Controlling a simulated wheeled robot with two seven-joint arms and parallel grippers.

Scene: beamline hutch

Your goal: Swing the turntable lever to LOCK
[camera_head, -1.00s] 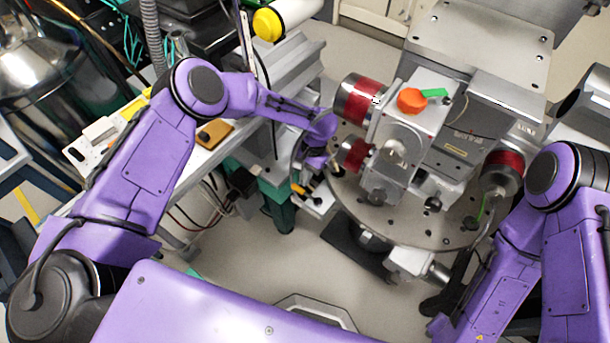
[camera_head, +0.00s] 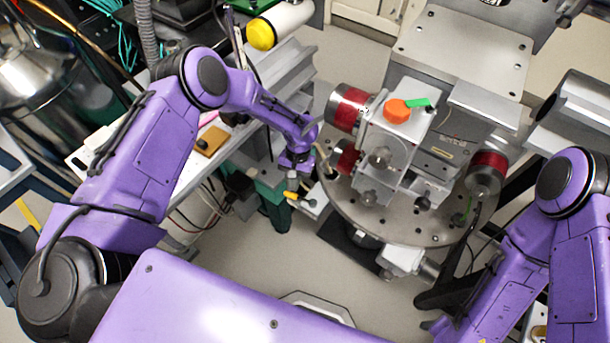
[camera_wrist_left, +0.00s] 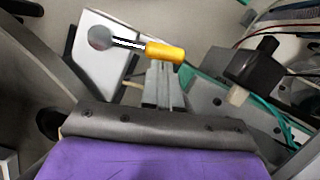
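The turntable lever has a yellow grip (camera_wrist_left: 165,52) on a short metal rod, with a round pivot on a pale plate (camera_wrist_left: 105,60). In the head view the lever (camera_head: 291,195) shows small, just below my left gripper (camera_head: 297,163), beside the round turntable (camera_head: 345,205). My left gripper points down over this spot. In the left wrist view the lever lies beyond the dark bolted edge of my gripper body; I see no clear contact. I can read no LOCK mark.
Instruments with red bands (camera_head: 352,108) and an orange knob (camera_head: 397,110) stand on the turntable, close to the right of my left gripper. A bench (camera_head: 275,80) lies behind and left of it. In the wrist view a black knob (camera_wrist_left: 255,65) is right of the lever. Open floor lies in front.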

